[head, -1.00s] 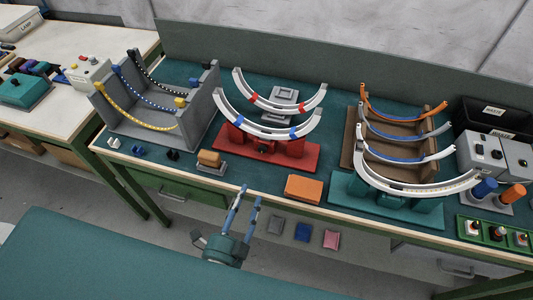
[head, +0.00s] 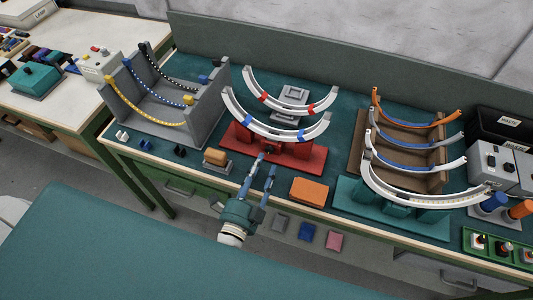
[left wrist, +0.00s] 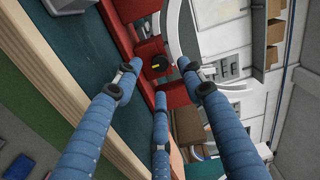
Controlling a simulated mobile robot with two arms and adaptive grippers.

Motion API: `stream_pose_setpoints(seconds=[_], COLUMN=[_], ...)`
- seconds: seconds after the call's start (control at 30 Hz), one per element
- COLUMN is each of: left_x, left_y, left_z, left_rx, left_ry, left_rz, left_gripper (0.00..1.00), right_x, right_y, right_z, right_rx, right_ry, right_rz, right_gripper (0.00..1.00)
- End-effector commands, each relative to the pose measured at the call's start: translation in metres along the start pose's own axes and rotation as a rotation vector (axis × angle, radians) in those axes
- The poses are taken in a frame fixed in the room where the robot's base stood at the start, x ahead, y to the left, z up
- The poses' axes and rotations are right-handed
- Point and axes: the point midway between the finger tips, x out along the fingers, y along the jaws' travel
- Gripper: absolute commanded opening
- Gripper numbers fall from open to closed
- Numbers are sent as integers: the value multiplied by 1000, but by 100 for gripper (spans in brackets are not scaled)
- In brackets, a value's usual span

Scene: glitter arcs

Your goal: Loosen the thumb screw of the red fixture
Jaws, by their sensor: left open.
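The red fixture (head: 308,158) stands near the table's front edge, with a pale curved rail carrying blue bands above it. In the left wrist view, its red body (left wrist: 174,95) holds a dark round thumb screw (left wrist: 158,65) with a yellow mark. My left gripper (head: 267,163) is open in front of the fixture, its blue fingers pointing at it. In the left wrist view the fingers (left wrist: 160,75) are spread around the line to the screw, which shows between their tips. I cannot tell any contact. In the head view the fingertips partly cover the screw area. My right gripper is not in view.
An orange block (head: 310,191) lies right of my gripper, and a tan block on a grey base (head: 216,158) lies left. A teal fixture (head: 390,208) stands further right. A grey rack (head: 204,120) with beaded arcs stands at the left.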

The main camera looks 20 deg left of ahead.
Motion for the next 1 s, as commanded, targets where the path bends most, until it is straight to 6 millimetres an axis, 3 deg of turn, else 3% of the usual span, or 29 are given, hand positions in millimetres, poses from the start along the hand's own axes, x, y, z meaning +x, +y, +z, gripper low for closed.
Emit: stream_pose_setpoints(seconds=[0.1,0.23,0.63,0.67,0.87,1.0], left_x=[22,37,46,46,46,46], left_y=[-2,-1,0,0,0,0], left_z=[0,0,0,0,0,0], left_rx=[0,1,0,0,0,0], left_ry=[1,0,0,0,0,0], left_rz=[-2,-1,1,1,0,0], left_gripper=[40,40,40,38,0,0], right_x=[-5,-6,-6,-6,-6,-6], right_y=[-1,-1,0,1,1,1], right_z=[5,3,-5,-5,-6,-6], right_rx=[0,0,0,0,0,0], right_ry=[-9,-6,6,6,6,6], right_rz=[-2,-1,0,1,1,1], right_gripper=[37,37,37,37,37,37])
